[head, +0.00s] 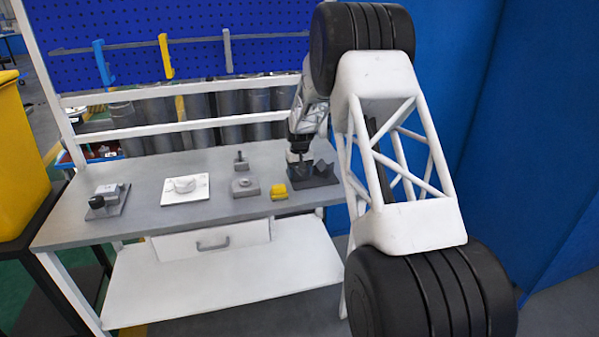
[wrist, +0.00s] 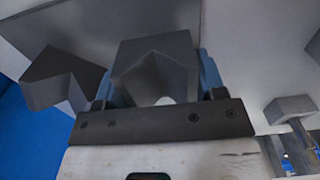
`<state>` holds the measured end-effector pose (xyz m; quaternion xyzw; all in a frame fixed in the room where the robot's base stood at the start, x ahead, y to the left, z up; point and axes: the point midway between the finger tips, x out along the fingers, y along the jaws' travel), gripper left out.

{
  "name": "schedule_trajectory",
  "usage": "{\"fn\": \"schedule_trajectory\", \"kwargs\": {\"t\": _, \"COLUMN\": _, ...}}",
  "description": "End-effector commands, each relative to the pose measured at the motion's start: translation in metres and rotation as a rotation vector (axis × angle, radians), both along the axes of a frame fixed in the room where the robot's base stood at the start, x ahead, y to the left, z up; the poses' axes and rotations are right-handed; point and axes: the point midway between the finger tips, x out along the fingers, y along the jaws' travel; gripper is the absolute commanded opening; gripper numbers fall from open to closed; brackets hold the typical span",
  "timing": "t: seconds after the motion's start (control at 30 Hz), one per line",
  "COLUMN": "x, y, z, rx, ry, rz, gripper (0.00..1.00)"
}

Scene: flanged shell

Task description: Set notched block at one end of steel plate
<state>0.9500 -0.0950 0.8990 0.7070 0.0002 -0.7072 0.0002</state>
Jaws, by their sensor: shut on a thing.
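The dark steel plate (head: 318,182) lies at the right end of the grey bench in the head view. My gripper (head: 299,160) is over its left part, pointing down. In the wrist view my gripper's blue fingers are shut on a grey notched block (wrist: 157,62), one finger on each side, with its V notch facing the camera. A second notched block (head: 323,168) stands on the plate to the right of my gripper; it also shows at the left of the wrist view (wrist: 62,80). Whether the held block touches the plate I cannot tell.
A yellow block (head: 279,192) sits close to the left of the plate. Further left are a grey block with a hole (head: 245,188), a small post piece (head: 241,162), a white plate with a round part (head: 186,190) and a black-knobbed fixture (head: 107,202). A pegboard (head: 190,60) stands behind.

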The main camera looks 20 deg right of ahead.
Motion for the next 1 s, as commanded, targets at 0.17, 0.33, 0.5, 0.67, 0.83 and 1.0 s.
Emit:
{"fn": "schedule_trajectory", "kwargs": {"t": 0.17, "x": 0.0, "y": 0.0, "z": 0.0, "rx": 0.0, "ry": 0.0, "rz": 0.0, "gripper": 0.87}}
{"fn": "schedule_trajectory", "kwargs": {"t": 0.33, "x": 0.0, "y": 0.0, "z": 0.0, "rx": 0.0, "ry": 0.0, "rz": 0.0, "gripper": 0.89}}
{"fn": "schedule_trajectory", "kwargs": {"t": 0.5, "x": 0.0, "y": 0.0, "z": 0.001, "rx": 0.0, "ry": 0.0, "rz": 0.0, "gripper": 0.89}}
{"fn": "schedule_trajectory", "kwargs": {"t": 0.67, "x": 0.0, "y": 0.0, "z": 0.007, "rx": 0.0, "ry": -0.001, "rz": 0.0, "gripper": 0.89}}
{"fn": "schedule_trajectory", "kwargs": {"t": 0.83, "x": 0.001, "y": 0.0, "z": 0.022, "rx": 0.0, "ry": -0.002, "rz": 0.0, "gripper": 0.89}}
{"fn": "schedule_trajectory", "kwargs": {"t": 1.0, "x": 0.001, "y": 0.0, "z": 0.047, "rx": 0.0, "ry": -0.004, "rz": 0.0, "gripper": 0.89}}
